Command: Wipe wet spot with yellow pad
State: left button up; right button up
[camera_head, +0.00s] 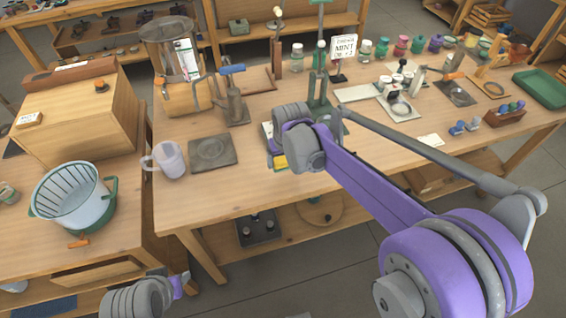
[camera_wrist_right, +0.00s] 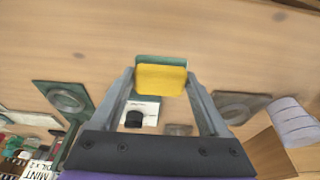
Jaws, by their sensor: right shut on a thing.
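The yellow pad (camera_wrist_right: 160,80) has a yellow face and a green edge behind it. My right gripper (camera_wrist_right: 160,85) is shut on it, with one grey finger at each side. In the head view a bit of the yellow pad (camera_head: 281,162) shows below my right wrist, at the front edge of the wooden workbench (camera_head: 230,195). My wrist hides most of the gripper there. Whether the pad touches the bench top, I cannot tell. No wet spot can be made out. Part of my left arm shows at the bottom left; its jaws cannot be made out.
A grey square plate (camera_head: 212,151) and a clear jug (camera_head: 168,160) stand left of my right wrist. A green stand (camera_head: 319,85) and a MINT sign (camera_head: 343,48) are behind. Bare wood lies right of my wrist.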

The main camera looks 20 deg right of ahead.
jog(key=shift+r+p, duration=0.8)
jog(key=shift+r, duration=0.7)
